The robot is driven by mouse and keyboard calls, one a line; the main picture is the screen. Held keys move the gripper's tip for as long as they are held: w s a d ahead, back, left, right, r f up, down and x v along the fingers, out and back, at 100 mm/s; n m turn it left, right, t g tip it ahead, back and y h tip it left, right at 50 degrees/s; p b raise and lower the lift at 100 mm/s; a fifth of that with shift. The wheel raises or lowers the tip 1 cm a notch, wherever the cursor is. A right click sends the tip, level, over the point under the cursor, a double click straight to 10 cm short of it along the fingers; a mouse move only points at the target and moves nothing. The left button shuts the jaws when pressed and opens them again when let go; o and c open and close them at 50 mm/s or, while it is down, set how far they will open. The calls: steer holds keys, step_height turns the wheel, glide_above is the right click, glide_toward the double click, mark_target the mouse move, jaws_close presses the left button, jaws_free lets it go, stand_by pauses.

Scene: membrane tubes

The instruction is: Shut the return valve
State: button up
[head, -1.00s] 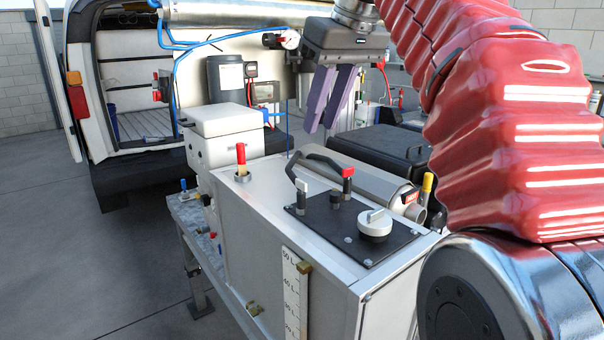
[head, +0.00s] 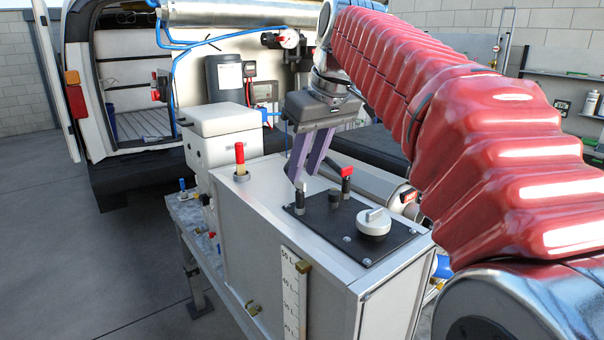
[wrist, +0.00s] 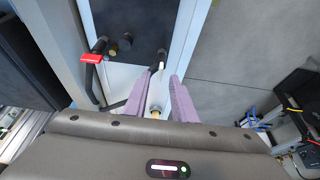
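My gripper (head: 306,178) is open, its two purple fingers pointing down over the black panel (head: 325,228) on top of the grey tank. The panel carries a small white-tipped lever (head: 300,190), a red-tipped lever (head: 346,178), a black knob (head: 335,196) and a round white knob (head: 374,221). The white-tipped lever is just below the fingertips. In the wrist view it appears between and beyond the fingertips (wrist: 158,80), with no visible grip on it. A red-handled valve (head: 240,160) stands on the tank's left end. No label shows which is the return valve.
A white box (head: 222,130) stands behind the tank's left end. A van (head: 110,75) with an open rear is behind. Open floor (head: 90,270) lies at left.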

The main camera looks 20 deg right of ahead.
mark_target(300, 186)
steer(key=shift+x, duration=1.3)
steer(key=shift+c, duration=0.3)
jaws_close()
